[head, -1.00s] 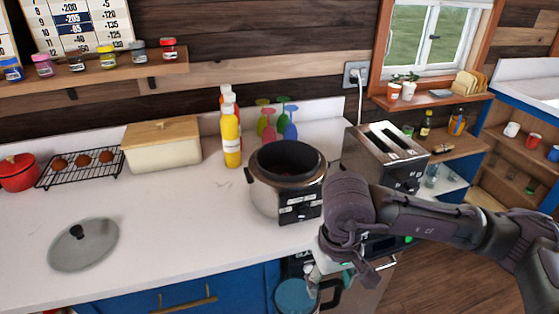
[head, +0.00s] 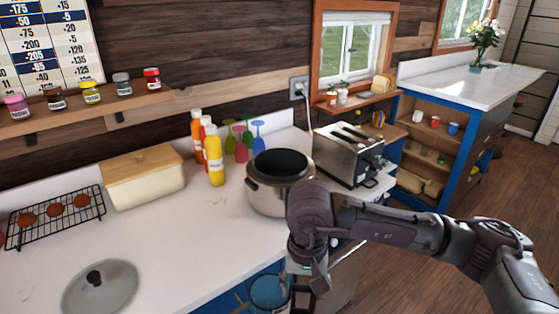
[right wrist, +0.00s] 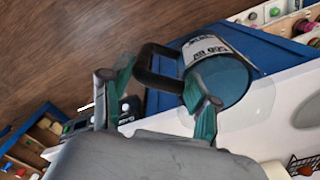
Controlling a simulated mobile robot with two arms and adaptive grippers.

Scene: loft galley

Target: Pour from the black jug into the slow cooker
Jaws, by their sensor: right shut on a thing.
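The slow cooker (head: 264,200) is a silver pot with a dark interior, standing open on the white counter. Its grey lid (head: 100,288) lies flat at the front left. The jug (head: 270,292) is low at the counter's front edge, nearer to me than the cooker and only partly visible. The right wrist view shows its dark handle (right wrist: 150,68), its round bluish top (right wrist: 217,82) and a lettered side. My right gripper (right wrist: 160,78) is shut on the handle, teal pads on either side. My left gripper is out of view.
A toaster (head: 348,153) stands right of the cooker. A bread bin (head: 145,180) and a cooling rack (head: 55,218) are farther left. The counter between lid and cooker is clear.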

